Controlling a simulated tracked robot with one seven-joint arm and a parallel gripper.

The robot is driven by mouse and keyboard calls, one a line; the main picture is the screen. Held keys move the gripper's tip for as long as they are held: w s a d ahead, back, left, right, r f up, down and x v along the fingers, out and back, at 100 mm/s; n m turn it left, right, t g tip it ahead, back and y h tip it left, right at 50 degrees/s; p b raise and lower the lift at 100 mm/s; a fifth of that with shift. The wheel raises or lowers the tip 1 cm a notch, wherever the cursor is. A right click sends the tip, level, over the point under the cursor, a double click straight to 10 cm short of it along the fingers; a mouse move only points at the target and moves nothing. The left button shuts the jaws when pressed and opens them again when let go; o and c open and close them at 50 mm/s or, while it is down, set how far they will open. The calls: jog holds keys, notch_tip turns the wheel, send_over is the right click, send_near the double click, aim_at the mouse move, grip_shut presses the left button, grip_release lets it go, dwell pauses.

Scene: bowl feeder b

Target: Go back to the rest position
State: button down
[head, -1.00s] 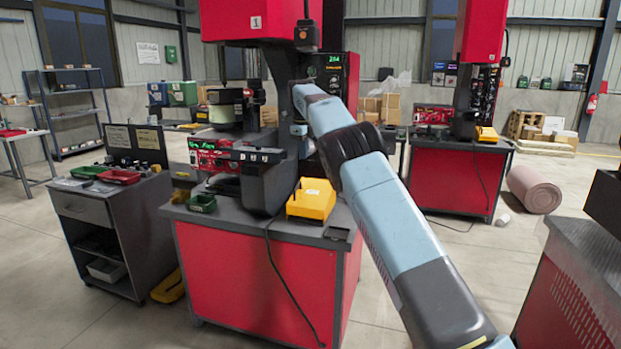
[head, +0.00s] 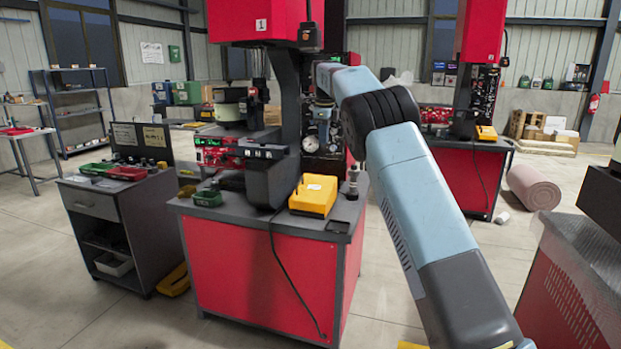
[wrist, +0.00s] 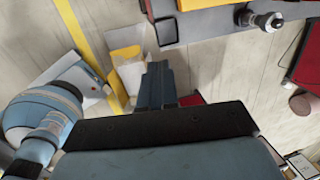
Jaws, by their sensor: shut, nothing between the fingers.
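My arm (head: 425,195) reaches up and forward from the lower right in the head view, bent at a dark joint. In the wrist view my gripper (wrist: 158,68) is shut, with its fingers together and nothing between them. The fingers point out over the floor, beside the edge of the red workbench.
The red workbench (head: 262,275) carries a yellow box (head: 314,195), a green tray (head: 207,198) and a small upright metal cylinder (head: 352,183) near its right edge. A grey cabinet (head: 110,235) stands left. Another red machine and a rolled mat (head: 534,188) are at right.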

jog(key=s+d+r+n, duration=0.4)
jog(key=s+d+r, duration=0.5)
jog(key=s+d, duration=0.15)
jog(key=s+d+r+n+t+y, duration=0.1)
jog(key=s+d+n, duration=0.2)
jog(key=s, duration=0.4)
jog(key=s+d+r+n, duration=0.2)
jog(key=s, duration=0.6)
jog(key=s+d+f+n, duration=0.1)
jog(key=s+f+n, duration=0.3)
jog(key=s, duration=0.7)
jog(key=s+d+f+n+t, duration=0.1)
jog(key=s+f+n, duration=0.3)
jog(key=s, duration=0.8)
jog(key=s+d+f+n+t+h, duration=0.1)
jog(key=s+f+n, duration=0.3)
jog(key=s+f, duration=0.3)
jog(key=s, duration=0.4)
jog(key=shift+s+d+n, duration=0.15)
jog(key=shift+d+n, duration=0.15)
